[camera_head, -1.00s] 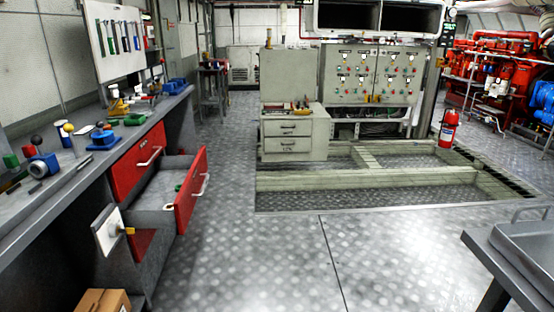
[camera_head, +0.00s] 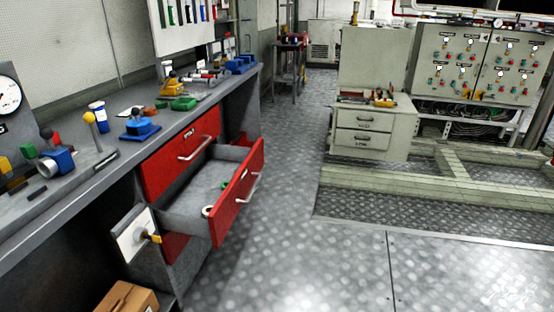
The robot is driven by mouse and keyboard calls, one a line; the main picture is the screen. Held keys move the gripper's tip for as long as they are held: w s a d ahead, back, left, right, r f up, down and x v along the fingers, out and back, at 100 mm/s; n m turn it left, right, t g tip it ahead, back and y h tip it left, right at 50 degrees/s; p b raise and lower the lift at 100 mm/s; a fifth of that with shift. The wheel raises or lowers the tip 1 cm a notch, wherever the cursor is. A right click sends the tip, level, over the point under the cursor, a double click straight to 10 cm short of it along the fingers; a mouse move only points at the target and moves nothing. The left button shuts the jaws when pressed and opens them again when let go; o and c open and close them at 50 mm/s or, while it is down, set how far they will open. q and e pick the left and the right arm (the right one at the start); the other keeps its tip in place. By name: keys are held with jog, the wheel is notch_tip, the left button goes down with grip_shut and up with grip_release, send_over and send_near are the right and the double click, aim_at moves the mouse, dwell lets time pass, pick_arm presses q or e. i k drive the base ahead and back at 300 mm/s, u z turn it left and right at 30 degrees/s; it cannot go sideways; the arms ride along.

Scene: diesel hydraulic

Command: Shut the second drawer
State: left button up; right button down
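The second drawer (camera_head: 239,196) has a red front and a silver bar handle, and is pulled far out of the grey workbench at the left. Its grey tray shows a small white ring-shaped item (camera_head: 207,211) and a small green item near the front. The red top drawer (camera_head: 181,152), with its own silver handle, is shut above it. Part of a red panel (camera_head: 175,246) shows below the open drawer. Neither of my grippers is in view.
The workbench top (camera_head: 110,173) holds several tools and coloured parts. A white plate with a yellow knob (camera_head: 131,235) sticks out left of the drawer. A cardboard box (camera_head: 128,298) lies below. Floor (camera_head: 300,240) right of the drawer is clear. A beige cabinet (camera_head: 372,130) stands beyond.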

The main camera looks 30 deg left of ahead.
aim_at(179, 209)
jog(key=u, duration=0.45)
jog(key=i, duration=1.05)
jog(key=u, duration=1.5)
jog(key=i, duration=0.75)
jog(key=u, duration=0.1)
